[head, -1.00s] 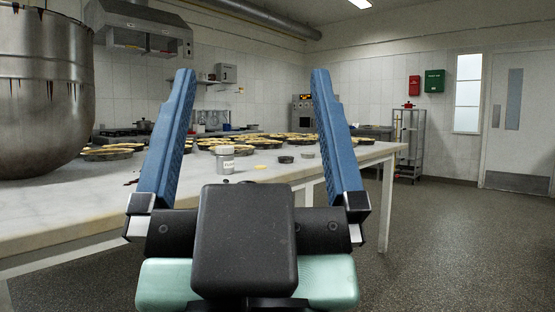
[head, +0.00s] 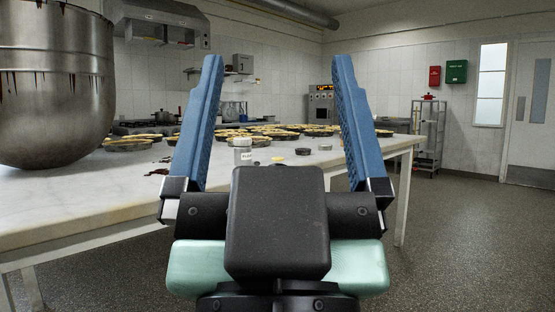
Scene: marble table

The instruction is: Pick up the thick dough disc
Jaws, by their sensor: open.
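A small flat pale-yellow disc (head: 279,158) lies on the marble table (head: 80,205), seen between my fingers; it looks like dough, but it is too small to judge its thickness. A dark disc (head: 302,151) and a greyer disc (head: 325,147) lie to its right, their material unclear. My gripper (head: 277,62) is in the foreground, with its two blue fingers wide apart and nothing between them. It is well short of the discs and touches nothing.
A grey labelled jar (head: 243,151) stands just left of the yellow disc. Several pies (head: 128,144) in dark tins cover the table behind. A large steel mixing bowl (head: 50,90) stands at the left. The table's near marble surface is mostly clear.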

